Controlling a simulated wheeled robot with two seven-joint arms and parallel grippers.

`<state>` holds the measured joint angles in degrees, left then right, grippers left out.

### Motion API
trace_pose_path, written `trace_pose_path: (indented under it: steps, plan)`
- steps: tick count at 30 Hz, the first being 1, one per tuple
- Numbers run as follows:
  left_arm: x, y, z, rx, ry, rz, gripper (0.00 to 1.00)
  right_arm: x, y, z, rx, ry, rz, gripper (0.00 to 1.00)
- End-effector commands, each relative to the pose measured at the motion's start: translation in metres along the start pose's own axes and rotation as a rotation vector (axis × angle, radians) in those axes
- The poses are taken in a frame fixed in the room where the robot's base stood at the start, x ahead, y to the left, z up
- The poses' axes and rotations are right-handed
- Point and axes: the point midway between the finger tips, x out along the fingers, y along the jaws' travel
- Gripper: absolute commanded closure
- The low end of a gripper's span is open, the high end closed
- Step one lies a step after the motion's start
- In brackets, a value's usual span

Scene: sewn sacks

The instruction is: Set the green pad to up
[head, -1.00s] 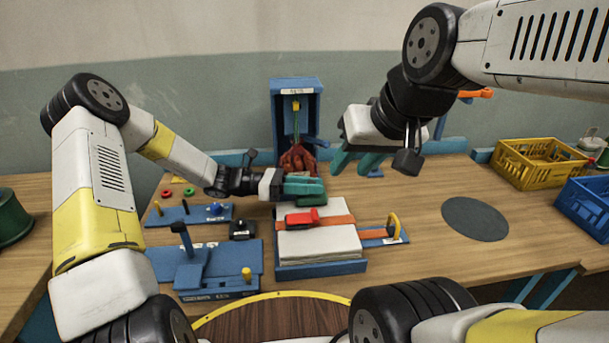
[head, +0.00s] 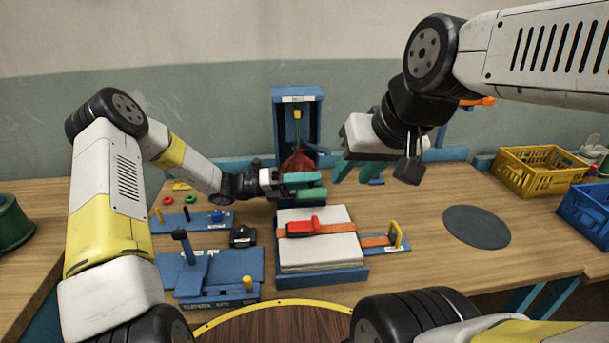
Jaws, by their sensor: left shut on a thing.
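The green pad (head: 311,197) shows near the table's middle, just behind the white stack and in front of the blue upright box. My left gripper (head: 300,179) reaches in from the left with teal fingers, shut on the green pad. The fingers hide part of the pad, so its setting cannot be read. My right gripper (head: 358,168) hangs to the right of the blue box, its teal fingers apart and empty.
The blue box (head: 318,125) holds a red bundle (head: 298,162). The white stack (head: 320,252) has an orange strap and red buckle (head: 302,226). Blue fixtures (head: 220,270) stand left. Yellow (head: 540,180) and blue crates (head: 590,205) stand right. The table around the grey disc (head: 476,227) is clear.

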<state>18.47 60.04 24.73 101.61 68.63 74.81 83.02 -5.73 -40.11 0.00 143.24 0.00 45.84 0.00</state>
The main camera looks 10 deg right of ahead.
Motion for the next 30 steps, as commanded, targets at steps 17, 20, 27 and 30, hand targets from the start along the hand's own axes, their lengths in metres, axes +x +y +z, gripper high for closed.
trace_pose_path:
  steps: [17,20,27,30]
  plan:
    - [-0.004,0.017,0.014,-0.382,-0.074,-0.012,1.00,0.000,0.000,0.000,0.000,0.000,0.000,0.64]
    - [-0.004,0.019,0.015,-0.411,-0.080,-0.014,1.00,0.000,0.000,0.000,0.000,0.000,0.000,0.64]
    - [-0.005,0.020,0.015,-0.442,-0.086,-0.015,1.00,0.000,0.000,0.000,0.000,0.000,0.000,0.64]
    - [-0.005,0.021,0.015,-0.444,-0.087,-0.014,1.00,0.000,0.000,0.000,0.000,0.000,0.000,0.64]
